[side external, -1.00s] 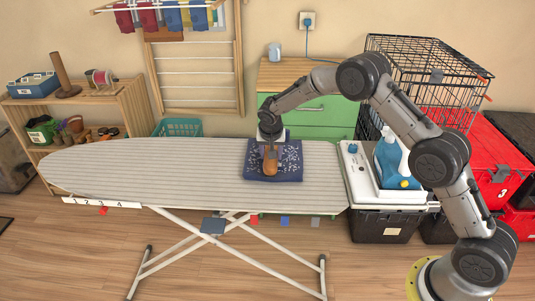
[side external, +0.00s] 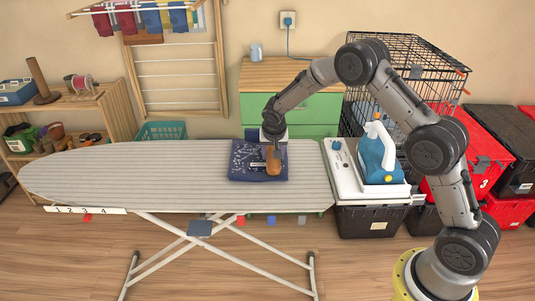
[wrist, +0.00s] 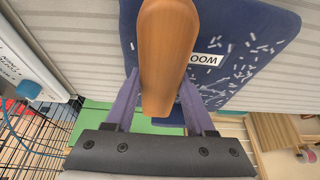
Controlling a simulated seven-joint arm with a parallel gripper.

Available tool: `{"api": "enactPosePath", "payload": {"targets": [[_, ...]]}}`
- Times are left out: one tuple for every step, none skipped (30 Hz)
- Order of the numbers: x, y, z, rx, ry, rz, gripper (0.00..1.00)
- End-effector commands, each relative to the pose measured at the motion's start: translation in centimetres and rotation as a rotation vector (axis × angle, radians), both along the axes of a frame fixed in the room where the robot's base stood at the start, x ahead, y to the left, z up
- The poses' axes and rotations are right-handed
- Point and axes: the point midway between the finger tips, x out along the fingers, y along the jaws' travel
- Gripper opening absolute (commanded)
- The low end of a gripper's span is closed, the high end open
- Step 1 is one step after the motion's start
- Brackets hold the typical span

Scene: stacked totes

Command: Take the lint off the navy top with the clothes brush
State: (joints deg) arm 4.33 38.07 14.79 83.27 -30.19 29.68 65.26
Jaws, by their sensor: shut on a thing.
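The navy top (side external: 243,174) lies folded flat on the striped ironing board (side external: 110,170). My gripper (side external: 273,143) is shut on the wooden clothes brush (side external: 273,163) and holds it over the right part of the top. In the wrist view the brush (wrist: 165,50) sits between the blue fingers of my gripper (wrist: 160,88). White lint flecks (wrist: 245,65) lie on the top to the right of the brush there, around a pale label (wrist: 206,60). The strip on the brush's other side looks clear. The brush's underside is hidden, so I cannot tell whether it touches the cloth.
A blue-and-white iron (side external: 378,158) stands on a white rest (side external: 345,175) at the board's right end. A wire crate (side external: 400,75) and red totes (side external: 490,160) are behind it. A green drawer unit (side external: 310,108) stands behind the board. The board's left half is clear.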

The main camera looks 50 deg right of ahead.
Motion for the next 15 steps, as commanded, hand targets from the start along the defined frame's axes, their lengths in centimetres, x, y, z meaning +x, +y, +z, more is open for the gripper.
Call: {"api": "enactPosePath", "payload": {"targets": [[-0.6, -0.2, -0.6, 0.000, 0.019, -0.004, 0.10], [-0.7, -0.2, -0.6, 0.000, 0.019, -0.004, 0.10], [-0.7, -0.3, -0.6, 0.000, 0.019, -0.004, 0.10], [-0.8, -0.4, -0.6, 0.000, 0.020, -0.005, 0.10], [-0.9, -0.4, -0.6, 0.000, 0.020, -0.005, 0.10], [-1.1, -0.6, -0.6, 0.000, 0.020, -0.006, 0.10], [-1.2, -0.7, -0.6, 0.000, 0.020, -0.006, 0.10], [-1.3, -0.9, -0.6, 0.001, 0.019, -0.005, 0.10], [-1.5, -1.1, -0.5, 0.001, 0.019, -0.005, 0.10], [-1.7, -1.3, -0.5, 0.001, 0.019, -0.006, 0.10], [-1.8, -1.4, -0.5, 0.001, 0.019, -0.006, 0.10], [-2.0, -1.6, -0.5, 0.001, 0.019, -0.006, 0.10], [-2.2, -1.7, -0.5, 0.001, 0.019, -0.005, 0.10], [-2.4, -1.9, -0.4, 0.001, 0.019, -0.005, 0.10], [-2.5, -2.1, -0.4, 0.001, 0.019, -0.005, 0.10]]}}
